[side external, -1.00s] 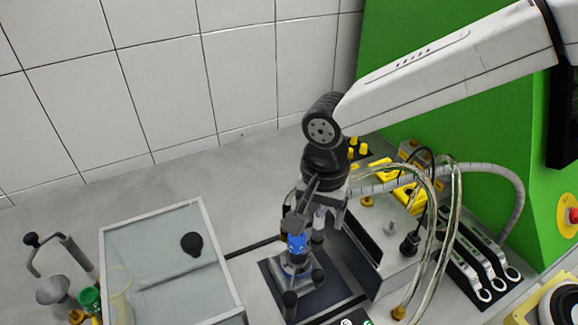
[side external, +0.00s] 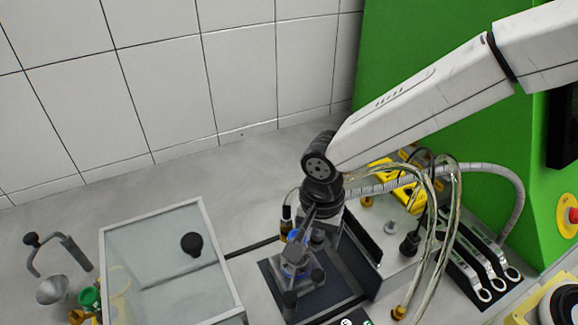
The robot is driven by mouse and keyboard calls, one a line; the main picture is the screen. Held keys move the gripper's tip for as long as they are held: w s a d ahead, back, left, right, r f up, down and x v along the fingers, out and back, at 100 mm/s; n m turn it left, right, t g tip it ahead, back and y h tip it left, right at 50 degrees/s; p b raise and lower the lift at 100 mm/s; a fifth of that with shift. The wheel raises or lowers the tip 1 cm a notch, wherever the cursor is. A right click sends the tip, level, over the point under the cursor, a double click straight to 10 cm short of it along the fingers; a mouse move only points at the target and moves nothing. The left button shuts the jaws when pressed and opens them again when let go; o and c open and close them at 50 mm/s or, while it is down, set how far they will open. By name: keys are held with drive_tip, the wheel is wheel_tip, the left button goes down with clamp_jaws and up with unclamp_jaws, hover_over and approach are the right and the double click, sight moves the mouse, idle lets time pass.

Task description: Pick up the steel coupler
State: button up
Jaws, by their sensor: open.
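My gripper (side external: 302,240) points down over a blue and grey fixture (side external: 296,272) on a black base plate (side external: 335,290). The fingers are at or right beside the blue part's top and cover much of it. Contact cannot be told from this side. I cannot pick out the steel coupler with certainty. It may be among the grey parts at my fingertips, which are small and partly hidden. A small silvery round piece (side external: 390,228) also sits on the grey box to the right. My gripper is open.
A glass-topped case (side external: 165,265) with a black knob (side external: 191,244) stands to the left. A funnel (side external: 52,290) and a bent metal tube (side external: 75,252) are at the far left.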

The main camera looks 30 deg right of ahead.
idle(0.3)
clamp_jaws()
drive_tip(key=shift+r, duration=0.2)
drive_tip(key=shift+r, duration=0.55)
wheel_tip(320, 180, up, 2)
drive_tip(key=s+d+r, duration=0.7)
drive_tip(key=s+r, duration=0.2)
drive_tip(key=s, duration=0.3)
drive_tip(key=shift+r, duration=0.3)
